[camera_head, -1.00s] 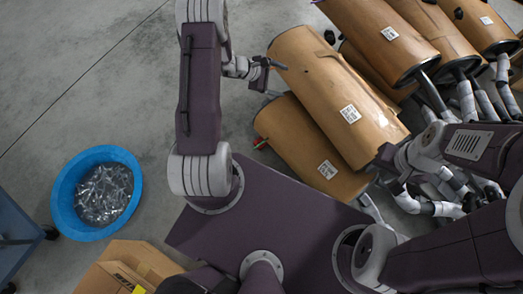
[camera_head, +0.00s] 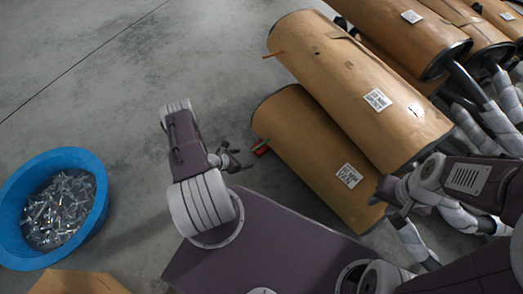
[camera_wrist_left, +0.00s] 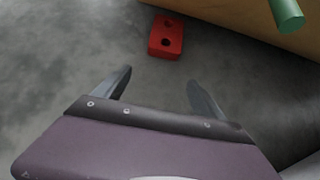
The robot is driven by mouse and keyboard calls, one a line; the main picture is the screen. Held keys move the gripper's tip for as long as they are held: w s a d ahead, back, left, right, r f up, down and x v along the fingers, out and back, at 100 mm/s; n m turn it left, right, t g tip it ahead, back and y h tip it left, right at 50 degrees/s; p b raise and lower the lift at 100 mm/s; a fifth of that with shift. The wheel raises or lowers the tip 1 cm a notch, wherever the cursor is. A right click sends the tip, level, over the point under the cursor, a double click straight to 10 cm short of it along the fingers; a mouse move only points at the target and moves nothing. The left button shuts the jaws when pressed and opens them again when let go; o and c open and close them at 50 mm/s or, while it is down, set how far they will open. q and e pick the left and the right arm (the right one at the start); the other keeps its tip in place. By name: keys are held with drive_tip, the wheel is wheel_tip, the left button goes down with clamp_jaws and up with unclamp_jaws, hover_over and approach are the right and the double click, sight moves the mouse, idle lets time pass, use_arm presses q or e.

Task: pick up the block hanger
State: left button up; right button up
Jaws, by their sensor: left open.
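The block hanger looks like a small red block with two dark holes (camera_wrist_left: 166,38), lying on the grey floor in the left wrist view. In the head view only a small red part of it (camera_head: 262,151) shows beside the lower brown muffler. My left gripper (camera_head: 236,157) is close to its left in the head view. In the left wrist view my left gripper (camera_wrist_left: 159,79) is open and empty, its fingers short of the block and apart from it. My right gripper (camera_head: 383,188) is in front of the mufflers, and its jaws cannot be made out.
Large brown mufflers (camera_head: 345,85) with wrapped pipes fill the right; the lower one (camera_head: 310,145) lies right beside the block. A green rod end (camera_wrist_left: 287,14) shows in the left wrist view. A blue tub (camera_head: 82,160) of metal parts stands left. Floor between is clear.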

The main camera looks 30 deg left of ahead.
sight(255, 152)
use_arm(q)
drive_tip(key=w, duration=0.1)
drive_tip(key=w+d+b, duration=0.1)
drive_tip(key=w, duration=0.2)
drive_tip(key=shift+w+d+f+b, duration=0.2)
drive_tip(key=shift+w+d+b, duration=0.15)
drive_tip(key=shift+d+b, duration=0.05)
drive_tip(key=shift+w+d+r, duration=0.1)
drive_tip(key=shift+w+r, duration=0.05)
drive_tip(key=shift+w, duration=0.05)
drive_tip(key=w+b, duration=0.1)
drive_tip(key=w+d+f+b, duration=0.1)
drive_tip(key=w+b, duration=0.1)
drive_tip(key=w+f+b, duration=0.1)
drive_tip(key=b, duration=0.1)
drive_tip(key=shift+w+d+f, duration=0.25)
drive_tip(key=shift+w+d, duration=0.1)
drive_tip(key=shift+d, duration=0.05)
drive_tip(key=shift+r, duration=0.2)
use_arm(e)
wheel_tip(255, 152, down, 8)
